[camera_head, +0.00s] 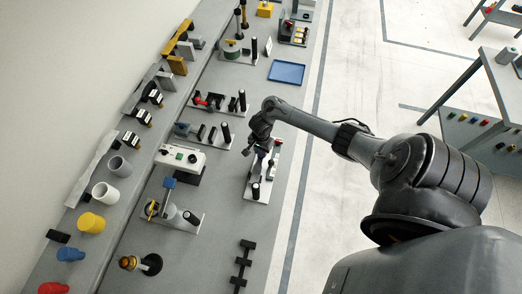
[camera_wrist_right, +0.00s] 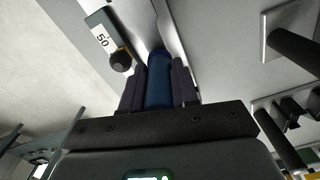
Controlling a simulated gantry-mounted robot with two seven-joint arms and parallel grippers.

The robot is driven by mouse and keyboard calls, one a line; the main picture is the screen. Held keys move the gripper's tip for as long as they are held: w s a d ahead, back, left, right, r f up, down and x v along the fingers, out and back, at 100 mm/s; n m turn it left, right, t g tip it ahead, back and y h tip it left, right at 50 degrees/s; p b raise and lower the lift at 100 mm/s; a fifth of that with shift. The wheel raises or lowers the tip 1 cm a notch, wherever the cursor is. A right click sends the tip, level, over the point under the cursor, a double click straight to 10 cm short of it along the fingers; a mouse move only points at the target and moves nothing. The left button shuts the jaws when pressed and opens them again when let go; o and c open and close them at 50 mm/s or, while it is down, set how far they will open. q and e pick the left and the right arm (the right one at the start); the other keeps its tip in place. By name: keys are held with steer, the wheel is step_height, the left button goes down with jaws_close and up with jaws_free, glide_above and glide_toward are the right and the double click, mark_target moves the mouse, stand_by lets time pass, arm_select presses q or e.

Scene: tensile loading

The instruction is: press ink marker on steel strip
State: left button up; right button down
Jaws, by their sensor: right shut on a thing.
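My right gripper (camera_head: 264,146) is over a small white-based fixture (camera_head: 257,190) on the bench in the head view. In the right wrist view my right gripper (camera_wrist_right: 158,88) is shut on a dark blue cylinder, which looks like the ink marker (camera_wrist_right: 158,85). Its far tip is close to a pale grey surface, and I cannot tell whether it touches. A narrow pale edge beside the tip may be the steel strip, but I cannot tell for sure. In the head view the gripper hides the marker and most of the strip area. My left gripper is in neither view.
A block labelled 50 (camera_wrist_right: 101,38) with a black knob (camera_wrist_right: 120,61) is close beside the fingers. A blue tray (camera_head: 286,72) lies farther up the bench. Fixtures with black posts stand left of the gripper, near a white instrument box (camera_head: 181,157). Coloured cups line the wall.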

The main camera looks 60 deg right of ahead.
steer(key=shift+f, duration=0.2)
stand_by(0.6)
steer(key=shift+f, duration=0.3)
stand_by(1.2)
stand_by(0.6)
steer(key=shift+f+p, duration=0.15)
steer(key=shift+p, duration=0.2)
stand_by(0.6)
